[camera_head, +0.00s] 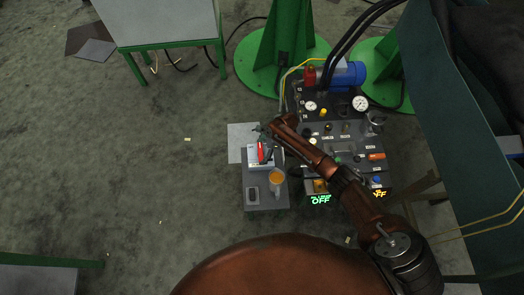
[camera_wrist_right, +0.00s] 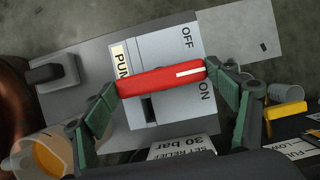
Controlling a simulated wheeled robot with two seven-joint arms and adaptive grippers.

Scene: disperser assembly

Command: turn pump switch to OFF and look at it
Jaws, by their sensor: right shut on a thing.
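The pump switch is a red bar handle (camera_wrist_right: 155,81) on a light grey plate (camera_wrist_right: 165,50) marked PUMP, OFF and ON; it also shows in the head view as a red handle (camera_head: 260,151). In the wrist view the bar lies nearly level, its white mark at the right end, between the OFF and ON labels. My right gripper (camera_wrist_right: 165,87) is shut on the handle, a green-grey finger at each end. In the head view the right gripper (camera_head: 268,139) partly covers the switch plate. The left gripper is not in view.
A dark control panel (camera_head: 345,130) with gauges stands right of the switch. A green OFF display (camera_head: 320,199) and an amber OFF display (camera_head: 377,194) are lit. A cup of orange stuff (camera_head: 276,177) and a dark small block (camera_head: 252,193) sit close by.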

